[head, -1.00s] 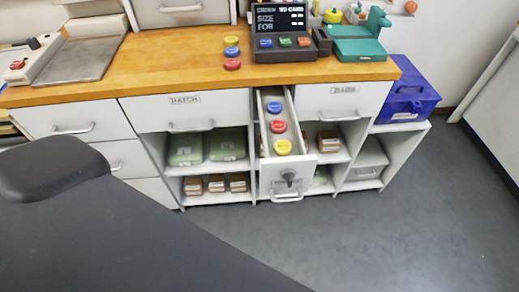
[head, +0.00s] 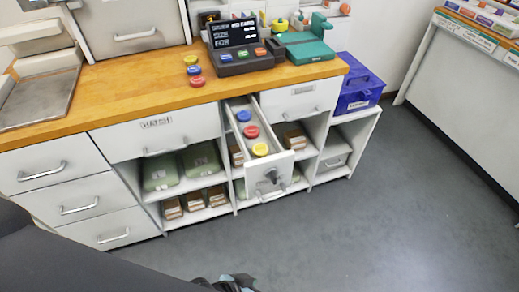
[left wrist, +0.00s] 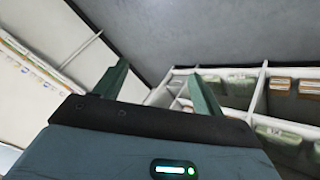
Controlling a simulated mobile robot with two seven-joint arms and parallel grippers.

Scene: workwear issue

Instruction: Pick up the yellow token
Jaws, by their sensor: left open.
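One yellow token (head: 260,149) lies at the front of the open narrow drawer (head: 272,172), in front of a red token (head: 251,132) and a blue token (head: 243,116). Another yellow token (head: 190,60) lies on the wooden counter, behind a blue token (head: 194,70) and a red token (head: 197,82). My left gripper (left wrist: 158,88) is open and empty in the left wrist view, with shelves beyond its fingers. A small part of what looks like it shows at the bottom edge of the head view, well short of the drawer. My right gripper is not in view.
The wooden counter (head: 130,84) carries a dark display unit (head: 236,48) and a green device (head: 305,46). Shelves below hold green packs and brown boxes. A blue box (head: 358,92) stands at the right end. The grey floor (head: 400,210) in front is clear.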

